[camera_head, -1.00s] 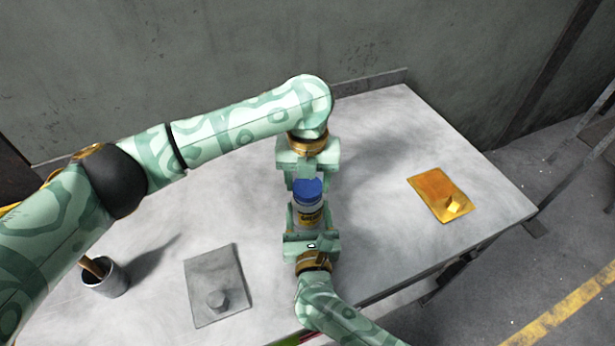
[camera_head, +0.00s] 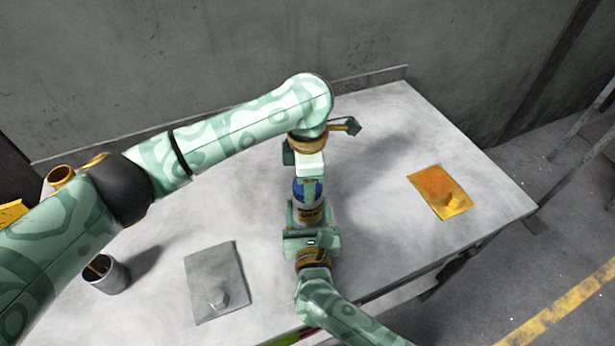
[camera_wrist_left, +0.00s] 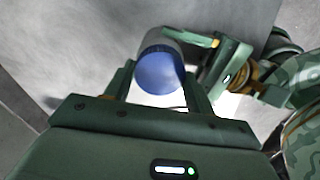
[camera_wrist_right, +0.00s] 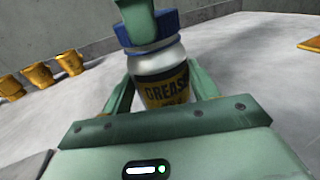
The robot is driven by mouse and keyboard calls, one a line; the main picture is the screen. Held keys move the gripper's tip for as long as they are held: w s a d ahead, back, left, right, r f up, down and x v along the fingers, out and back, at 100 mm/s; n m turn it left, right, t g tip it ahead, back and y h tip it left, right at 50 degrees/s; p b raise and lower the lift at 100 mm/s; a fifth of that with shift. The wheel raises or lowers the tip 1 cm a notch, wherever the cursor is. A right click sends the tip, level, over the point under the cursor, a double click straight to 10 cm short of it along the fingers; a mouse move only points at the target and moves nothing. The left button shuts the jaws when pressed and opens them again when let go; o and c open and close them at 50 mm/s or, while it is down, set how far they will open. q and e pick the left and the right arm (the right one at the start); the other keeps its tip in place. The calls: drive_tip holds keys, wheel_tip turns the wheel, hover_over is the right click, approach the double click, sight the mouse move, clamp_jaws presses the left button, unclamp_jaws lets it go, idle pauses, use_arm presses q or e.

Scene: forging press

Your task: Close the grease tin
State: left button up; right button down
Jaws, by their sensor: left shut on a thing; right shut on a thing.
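The grease tin (camera_head: 309,214) is a pale can with a dark label and yellow lettering, upright in the middle of the table; the label also shows in the right wrist view (camera_wrist_right: 166,88). Its blue lid (camera_head: 308,191) sits on top and shows in the left wrist view (camera_wrist_left: 159,74). My left gripper (camera_head: 308,180) comes from above and is shut on the lid. My right gripper (camera_head: 309,222) is shut around the tin's body from the front. Whether the lid is fully seated cannot be told.
A grey plate with a knob (camera_head: 213,280) lies at front left, a yellow plate with a block (camera_head: 440,192) at right. A grey cup (camera_head: 107,276) stands at far left. Yellow cups (camera_wrist_right: 70,63) show in the right wrist view. The table (camera_head: 385,125) is clear behind and right.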

drive_tip(key=shift+d+f, duration=0.1)
use_arm(q)
drive_tip(key=o, duration=1)
drive_tip(key=shift+o, duration=0.2)
drive_tip(key=shift+r, duration=0.1)
drive_tip(key=shift+r, duration=2.2)
drive_tip(key=shift+c, duration=0.5)
